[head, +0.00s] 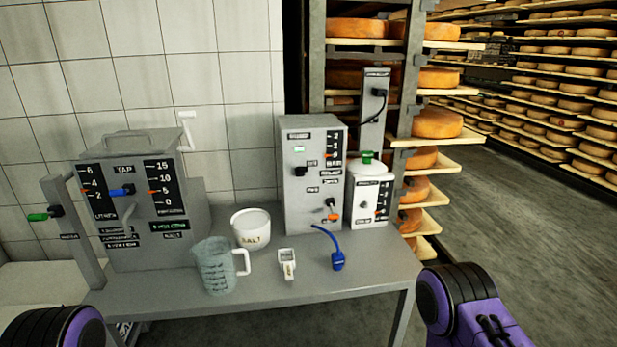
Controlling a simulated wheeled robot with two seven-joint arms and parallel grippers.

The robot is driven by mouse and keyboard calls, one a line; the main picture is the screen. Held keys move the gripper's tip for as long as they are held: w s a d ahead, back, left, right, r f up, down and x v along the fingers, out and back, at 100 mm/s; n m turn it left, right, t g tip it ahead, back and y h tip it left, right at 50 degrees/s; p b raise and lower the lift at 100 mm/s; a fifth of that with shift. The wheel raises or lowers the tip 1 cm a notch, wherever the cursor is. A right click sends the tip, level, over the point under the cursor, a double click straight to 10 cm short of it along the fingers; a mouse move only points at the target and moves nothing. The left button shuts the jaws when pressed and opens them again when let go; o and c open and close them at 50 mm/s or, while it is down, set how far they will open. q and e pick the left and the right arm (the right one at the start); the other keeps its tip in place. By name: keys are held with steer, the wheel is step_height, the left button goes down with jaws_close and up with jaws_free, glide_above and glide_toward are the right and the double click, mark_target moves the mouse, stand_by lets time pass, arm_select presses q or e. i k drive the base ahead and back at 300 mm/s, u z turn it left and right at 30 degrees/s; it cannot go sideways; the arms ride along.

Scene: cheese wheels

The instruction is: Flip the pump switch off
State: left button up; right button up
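A tall grey control box (304,208) stands at the back of the grey table. Its front has a lit green indicator (299,149), a black switch (299,172) below it, and a small lever with an orange-red tip (333,214) lower down. A grey post (372,120) behind it carries a label and a black fitting (379,92) with a cable. The labels are too small to read, so I cannot tell which control is the pump switch. Only purple and black parts of my arms show at the bottom corners; both grippers are out of view.
On the table (330,285) stand a grey tap machine (150,245), a clear jug (214,272), a salt bowl (251,229), a small white scoop-like item (287,265), a blue hose piece (338,260) and a white canister (368,205). Cheese shelves (440,168) rise behind at right.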

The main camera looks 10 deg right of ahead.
mark_target(300, 171)
steer(key=z, duration=0.55)
steer(key=k, duration=0.65)
steer(key=z, duration=0.7)
steer(key=i, duration=0.7)
steer(key=u, duration=0.85)
steer(key=i, duration=0.9)
steer(key=u, duration=0.95)
